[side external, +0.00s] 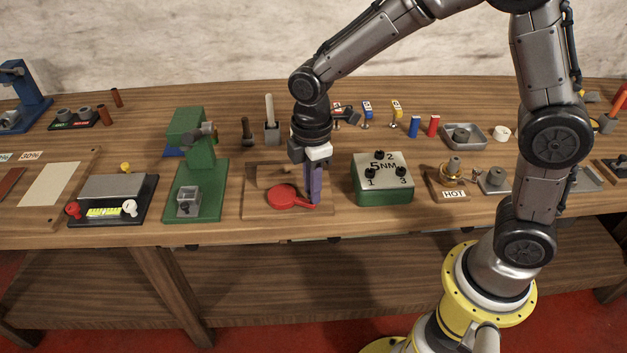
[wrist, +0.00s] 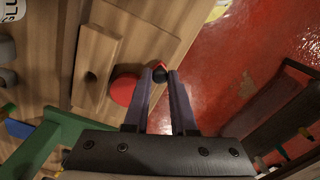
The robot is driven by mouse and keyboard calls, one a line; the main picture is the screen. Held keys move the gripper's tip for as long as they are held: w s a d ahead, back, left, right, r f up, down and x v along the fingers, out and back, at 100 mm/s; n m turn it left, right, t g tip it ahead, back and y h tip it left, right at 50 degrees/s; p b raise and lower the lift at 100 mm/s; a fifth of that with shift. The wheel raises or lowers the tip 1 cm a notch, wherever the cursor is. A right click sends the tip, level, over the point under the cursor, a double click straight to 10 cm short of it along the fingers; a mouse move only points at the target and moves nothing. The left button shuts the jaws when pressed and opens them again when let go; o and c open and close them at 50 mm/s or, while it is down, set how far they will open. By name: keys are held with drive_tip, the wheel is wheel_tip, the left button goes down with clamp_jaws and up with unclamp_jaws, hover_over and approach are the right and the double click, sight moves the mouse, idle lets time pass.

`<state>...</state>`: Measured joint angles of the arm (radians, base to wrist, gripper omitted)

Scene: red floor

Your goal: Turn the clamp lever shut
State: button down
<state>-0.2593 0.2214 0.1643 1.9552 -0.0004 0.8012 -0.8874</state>
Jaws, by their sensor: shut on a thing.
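The clamp lever (side external: 283,196) is red, with a round disc and a short arm pointing right. It lies on a wooden board (side external: 257,209) near the front edge of the bench. In the wrist view its red disc (wrist: 123,88) shows left of the fingers, and a dark tip with red around it (wrist: 160,73) sits between the fingertips. My gripper (side external: 313,203) points down at the end of the lever's arm and is shut on it. The gripper also shows in the wrist view (wrist: 160,76). The fingers hide part of the lever's arm.
A green press (side external: 208,190) stands left of the board. A green box marked 5NM (side external: 383,190) stands close to the right of my gripper. A grey post (side external: 270,118) rises behind. The bench's front edge is near, with red floor (wrist: 215,60) beyond.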

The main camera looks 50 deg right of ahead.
drive_tip(key=a+m, duration=0.1)
drive_tip(key=m, duration=0.1)
drive_tip(key=a+m, duration=0.1)
drive_tip(key=shift+s+r+m, duration=0.1)
drive_tip(key=shift+s+m, duration=0.05)
drive_tip(key=shift+m, duration=0.25)
drive_tip(key=a+m, duration=0.1)
drive_tip(key=m, duration=0.1)
drive_tip(key=shift+a+m, duration=0.1)
drive_tip(key=shift+m, duration=0.3)
drive_tip(key=m, duration=0.1)
drive_tip(key=a+m, duration=0.1)
drive_tip(key=shift+w+a+m, duration=0.1)
drive_tip(key=shift+w+m, duration=0.15)
drive_tip(key=shift+m, duration=0.05)
drive_tip(key=shift+w+a+m, duration=0.25)
drive_tip(key=shift+a+m, duration=0.05)
drive_tip(key=shift+m, duration=0.5)
drive_tip(key=shift+w+a+m, duration=0.2)
drive_tip(key=shift+a+m, duration=0.1)
drive_tip(key=shift+m, duration=0.5)
drive_tip(key=c, duration=0.7)
unclamp_jaws()
drive_tip(key=shift+c, duration=0.2)
wheel_tip(320, 180, up, 14)
